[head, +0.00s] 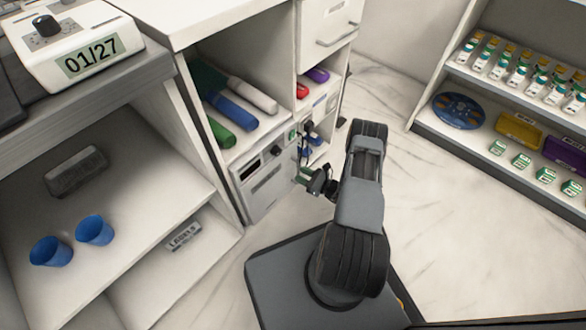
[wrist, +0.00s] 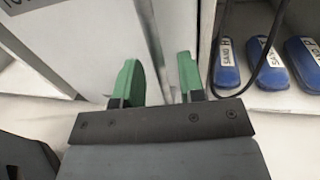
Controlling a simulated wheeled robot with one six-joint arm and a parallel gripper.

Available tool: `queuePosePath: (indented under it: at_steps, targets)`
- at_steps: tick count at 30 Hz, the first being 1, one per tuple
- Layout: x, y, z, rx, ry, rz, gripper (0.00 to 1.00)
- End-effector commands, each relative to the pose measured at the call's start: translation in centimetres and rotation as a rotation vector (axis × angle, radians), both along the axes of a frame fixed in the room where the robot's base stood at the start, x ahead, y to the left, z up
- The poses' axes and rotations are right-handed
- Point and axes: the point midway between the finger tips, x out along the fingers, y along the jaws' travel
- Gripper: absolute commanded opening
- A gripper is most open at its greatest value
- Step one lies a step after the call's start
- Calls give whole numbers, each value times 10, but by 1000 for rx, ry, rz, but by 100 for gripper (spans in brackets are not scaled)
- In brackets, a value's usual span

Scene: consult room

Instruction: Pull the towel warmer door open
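The towel warmer (head: 262,190) is a white box-shaped unit low in the cabinet, left of my gripper, with a dark display and a slot-like grip on its front. Its door looks shut. My gripper (head: 318,180) is in front of the cabinet, at the unit's right side. In the wrist view my gripper's green fingers (wrist: 160,80) stand apart. A light vertical bar or edge (wrist: 154,45) shows between them; I cannot tell whether it is the door handle or whether the fingers touch it. A white panel (wrist: 75,45) with a partly cut-off label is at left.
Blue labelled items (wrist: 262,62) lie in the compartment to the right, with a dark cable (wrist: 222,45) hanging before them. Rolled towels (head: 232,110) lie above the unit. A shelf with bottles (head: 515,68) stands at right. The marble floor (head: 440,220) between is clear.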

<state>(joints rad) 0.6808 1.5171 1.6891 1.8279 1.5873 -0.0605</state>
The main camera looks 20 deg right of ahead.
Motion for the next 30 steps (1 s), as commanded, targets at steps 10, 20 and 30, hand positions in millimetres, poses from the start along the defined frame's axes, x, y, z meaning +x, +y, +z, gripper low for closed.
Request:
queuePosePath:
  at_steps: [10, 20, 30]
  targets:
    - [6, 10, 0, -1, -1, -6, 37]
    - [6, 11, 0, -1, -1, -5, 30]
    - [6, 9, 0, 0, 0, -7, 0]
